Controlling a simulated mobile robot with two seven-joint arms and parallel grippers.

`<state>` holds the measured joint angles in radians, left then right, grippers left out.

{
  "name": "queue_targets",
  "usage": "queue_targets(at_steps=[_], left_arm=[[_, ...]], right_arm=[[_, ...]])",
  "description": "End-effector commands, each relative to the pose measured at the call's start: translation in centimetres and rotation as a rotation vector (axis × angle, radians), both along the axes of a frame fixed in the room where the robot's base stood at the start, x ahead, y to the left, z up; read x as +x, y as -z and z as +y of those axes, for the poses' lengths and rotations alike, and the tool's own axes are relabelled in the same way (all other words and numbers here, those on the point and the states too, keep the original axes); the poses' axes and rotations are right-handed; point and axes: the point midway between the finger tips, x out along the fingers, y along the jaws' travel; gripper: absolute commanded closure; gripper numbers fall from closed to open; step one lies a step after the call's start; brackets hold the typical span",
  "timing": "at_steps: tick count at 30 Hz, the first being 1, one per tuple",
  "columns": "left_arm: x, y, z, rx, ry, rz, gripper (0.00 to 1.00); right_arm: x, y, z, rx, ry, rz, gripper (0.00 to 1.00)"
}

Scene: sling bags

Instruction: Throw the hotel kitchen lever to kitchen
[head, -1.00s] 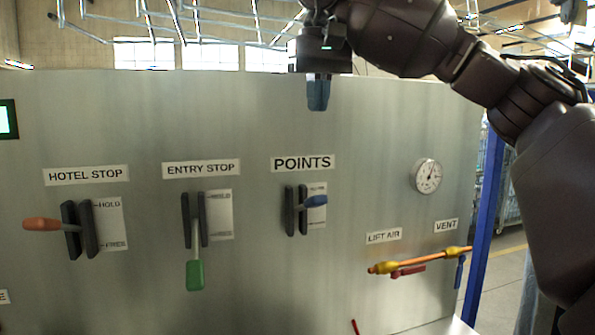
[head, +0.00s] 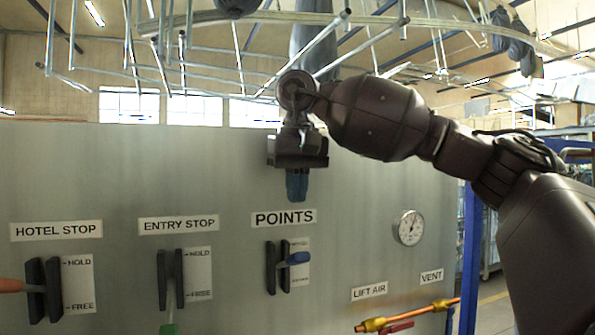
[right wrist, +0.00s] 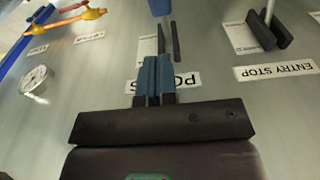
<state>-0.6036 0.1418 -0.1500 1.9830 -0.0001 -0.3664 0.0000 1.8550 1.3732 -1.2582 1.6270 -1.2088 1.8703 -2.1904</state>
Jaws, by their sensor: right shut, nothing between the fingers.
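A grey panel (head: 380,180) carries several levers. Under the POINTS sign (head: 283,218), a blue-handled lever (head: 295,258) sits between two dark guides, its handle to the right near mid-slot. Its small plate is too small to read. The blue handle also shows at the top of the right wrist view (right wrist: 160,6). My right gripper (head: 297,188) is shut and empty, pointing down just above the POINTS sign; its blue fingers are together in the right wrist view (right wrist: 155,75). No sign reading hotel kitchen is legible. My left gripper is out of view.
The HOTEL STOP lever (head: 10,286) has an orange handle at the left edge. The ENTRY STOP lever's green handle (head: 168,329) hangs down. A gauge (head: 409,228) and yellow-orange pipe (head: 405,315) are at right. Metal rails hang above.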

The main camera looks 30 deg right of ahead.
Motion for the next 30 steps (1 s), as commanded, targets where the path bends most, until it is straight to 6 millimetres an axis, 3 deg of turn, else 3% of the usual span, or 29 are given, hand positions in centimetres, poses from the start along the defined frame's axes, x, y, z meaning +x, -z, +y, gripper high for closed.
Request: queue_targets(at_steps=[6, 13, 30], left_arm=[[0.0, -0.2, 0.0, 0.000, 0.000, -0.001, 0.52], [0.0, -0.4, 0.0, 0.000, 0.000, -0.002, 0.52], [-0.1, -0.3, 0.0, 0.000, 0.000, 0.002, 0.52]], right_arm=[[0.3, 3.8, -0.1, -0.001, 0.000, 0.002, 1.00], [-0.9, 6.2, 0.1, -0.001, 0.001, 0.000, 1.00], [-1.3, 7.2, 0.3, 0.001, 0.001, -0.001, 1.00]])
